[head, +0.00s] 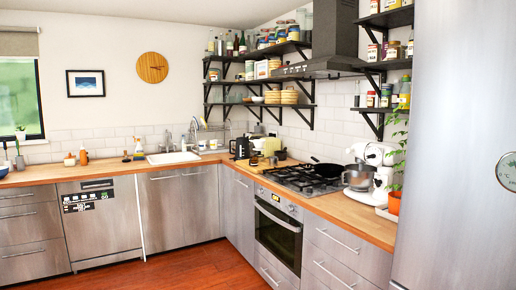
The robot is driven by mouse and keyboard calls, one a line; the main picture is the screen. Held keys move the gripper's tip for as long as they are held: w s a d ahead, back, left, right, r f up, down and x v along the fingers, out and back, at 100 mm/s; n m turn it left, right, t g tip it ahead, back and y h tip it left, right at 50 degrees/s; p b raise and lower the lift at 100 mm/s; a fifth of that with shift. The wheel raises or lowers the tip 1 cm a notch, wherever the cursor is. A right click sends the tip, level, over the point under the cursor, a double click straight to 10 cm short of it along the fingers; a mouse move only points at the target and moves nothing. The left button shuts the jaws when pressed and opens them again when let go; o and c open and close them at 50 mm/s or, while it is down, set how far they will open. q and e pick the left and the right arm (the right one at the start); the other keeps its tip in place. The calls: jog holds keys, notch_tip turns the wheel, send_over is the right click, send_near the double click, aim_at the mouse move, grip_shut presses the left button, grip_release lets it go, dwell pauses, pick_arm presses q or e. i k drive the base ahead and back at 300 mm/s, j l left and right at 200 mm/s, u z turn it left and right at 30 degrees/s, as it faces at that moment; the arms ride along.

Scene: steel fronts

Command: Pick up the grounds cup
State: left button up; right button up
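I cannot make out a grounds cup in the head view; the small items on the counters are too far away to tell apart. Several small items stand near a dark kettle-like appliance (240,148) in the back corner of the wooden counter (222,158). Neither of my grippers is in view.
A black pan (327,168) sits on the gas hob (300,178) above the oven (278,235). A white stand mixer (372,168) stands right of it. A large steel front (455,150) fills the right side. The wooden floor (185,270) is clear.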

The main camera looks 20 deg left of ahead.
aim_at(254, 160)
jog(key=i+j+u, duration=0.65)
jog(key=i, duration=0.15)
jog(key=i+j+u, duration=0.25)
jog(key=i, duration=0.45)
jog(key=i+l+u, duration=0.1)
jog(key=i+u, duration=0.2)
jog(key=i, duration=1.85)
jog(key=i+z, duration=0.3)
jog(key=i, duration=0.2)
jog(key=i+j+z, duration=0.35)
jog(key=i, duration=0.2)
jog(key=i+j+z, duration=0.2)
jog(key=i+z, duration=0.25)
jog(key=i+j+z, duration=0.2)
jog(key=z, duration=0.25)
jog(key=i+j+z, duration=0.2)
jog(key=j+z, duration=0.2)
jog(key=i+j+z, duration=0.1)
jog(key=j, duration=0.15)
jog(key=j+z, duration=0.1)
jog(key=i+j, duration=0.05)
jog(key=j, duration=0.05)
